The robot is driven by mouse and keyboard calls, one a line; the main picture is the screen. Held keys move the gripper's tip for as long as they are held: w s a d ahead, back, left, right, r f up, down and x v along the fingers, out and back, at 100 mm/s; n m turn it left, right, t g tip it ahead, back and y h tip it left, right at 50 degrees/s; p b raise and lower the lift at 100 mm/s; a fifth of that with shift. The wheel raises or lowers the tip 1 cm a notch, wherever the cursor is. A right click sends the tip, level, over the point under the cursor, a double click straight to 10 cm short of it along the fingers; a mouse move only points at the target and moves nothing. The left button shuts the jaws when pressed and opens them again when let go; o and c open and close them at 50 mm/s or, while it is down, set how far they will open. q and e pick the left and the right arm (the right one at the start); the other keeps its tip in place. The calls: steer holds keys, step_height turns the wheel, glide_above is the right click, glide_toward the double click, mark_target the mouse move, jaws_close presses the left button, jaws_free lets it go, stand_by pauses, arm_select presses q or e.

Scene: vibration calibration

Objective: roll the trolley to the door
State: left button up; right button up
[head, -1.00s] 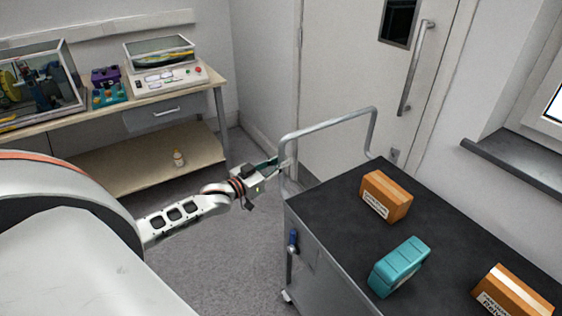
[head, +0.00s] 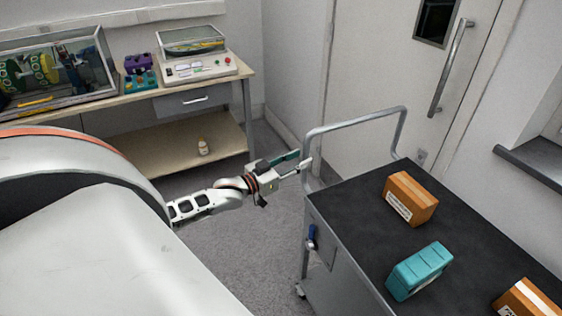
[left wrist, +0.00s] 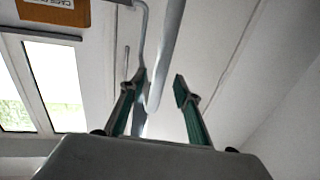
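The trolley has a black top (head: 345,205), grey sides and a bent tube handle (head: 355,121) at its far left end. It stands close to the white door (head: 372,85), which has a long vertical pull handle (head: 451,68). My left gripper (head: 300,163) is at the left upright of the trolley handle. In the left wrist view, its green-lined fingers (left wrist: 160,78) are spread apart. The handle tube (left wrist: 165,55) runs between them, nearer the left finger, with a gap to the right one. Contact is unclear. My right gripper is not in view.
On the trolley are two orange-brown boxes, one near the handle (head: 410,198) and one at the front (head: 528,299), and a teal case (head: 419,271). A workbench (head: 196,92) with instruments stands at the left. Grey floor (head: 238,238) is clear between. A window sill (head: 530,168) is at right.

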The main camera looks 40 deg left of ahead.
arm_select(q)
steer(key=s+a, duration=0.1)
steer(key=s, duration=0.7)
steer(key=shift+s+a, duration=0.25)
steer(key=shift+a, duration=0.1)
steer(key=s+d+f+g, duration=0.2)
steer(key=s+d+f, duration=0.4)
steer(key=d, duration=0.3)
steer(key=s+d+f+m+g, duration=0.1)
steer(key=s+d+f+g, duration=0.1)
steer(key=s+d+f, duration=0.4)
steer(key=s+d+f+m+g, duration=0.1)
steer(key=s+d+f, duration=0.5)
steer(key=d, duration=0.6)
step_height(320, 180, down, 3)
steer(key=shift+s+r+g+y, duration=0.1)
steer(key=shift+s+g+y, duration=0.2)
steer(key=shift+g, duration=0.6)
